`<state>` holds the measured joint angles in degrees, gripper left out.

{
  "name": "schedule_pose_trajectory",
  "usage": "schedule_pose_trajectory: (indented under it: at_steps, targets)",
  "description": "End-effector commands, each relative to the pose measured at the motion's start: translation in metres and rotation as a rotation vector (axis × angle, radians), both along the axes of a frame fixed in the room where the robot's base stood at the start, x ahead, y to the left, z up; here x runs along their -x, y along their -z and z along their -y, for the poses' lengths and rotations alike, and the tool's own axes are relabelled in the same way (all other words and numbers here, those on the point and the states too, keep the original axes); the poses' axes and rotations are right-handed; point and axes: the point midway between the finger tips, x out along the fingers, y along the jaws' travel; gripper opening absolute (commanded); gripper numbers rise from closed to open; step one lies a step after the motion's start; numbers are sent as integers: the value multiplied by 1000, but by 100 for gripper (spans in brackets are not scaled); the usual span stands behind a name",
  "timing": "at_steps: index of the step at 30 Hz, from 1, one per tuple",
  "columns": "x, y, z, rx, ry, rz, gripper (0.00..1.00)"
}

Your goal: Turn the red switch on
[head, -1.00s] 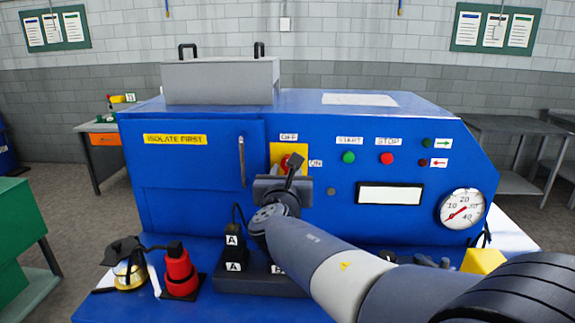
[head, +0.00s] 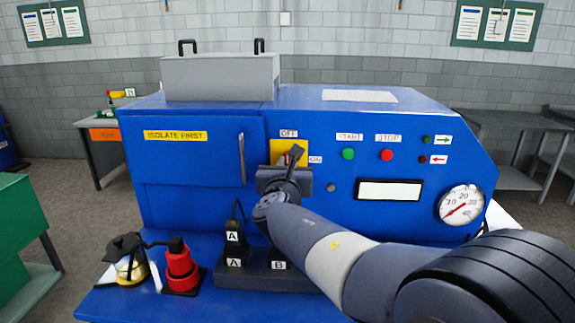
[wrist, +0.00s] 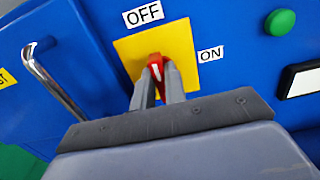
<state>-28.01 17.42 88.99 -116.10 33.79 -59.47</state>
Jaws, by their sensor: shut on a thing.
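The red switch (wrist: 155,66) sits on a yellow square plate (wrist: 180,42) on the blue machine's front. In the wrist view its white mark points roughly toward the OFF label (wrist: 143,13); the ON label (wrist: 211,54) is to the right. My gripper (wrist: 158,72) is shut on the switch, with one grey finger on each side of it. In the head view, my gripper (head: 295,154) is at the yellow plate (head: 276,150) and largely hides the switch.
A green START button (head: 348,154) and a red STOP button (head: 387,155) are to the right. A metal door handle (head: 242,158) is to the left. A red plug-like part (head: 178,262) and black blocks stand on the ledge below.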

Motion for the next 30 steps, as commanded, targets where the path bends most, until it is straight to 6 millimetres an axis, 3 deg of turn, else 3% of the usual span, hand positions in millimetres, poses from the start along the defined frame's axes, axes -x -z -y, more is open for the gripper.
schedule_pose_trajectory:
  at_steps: [14, 30]
  targets:
    - [0, 2, 0, -56, 0, 4, 0]
    - [0, 6, 2, -493, -2, 20, 0]
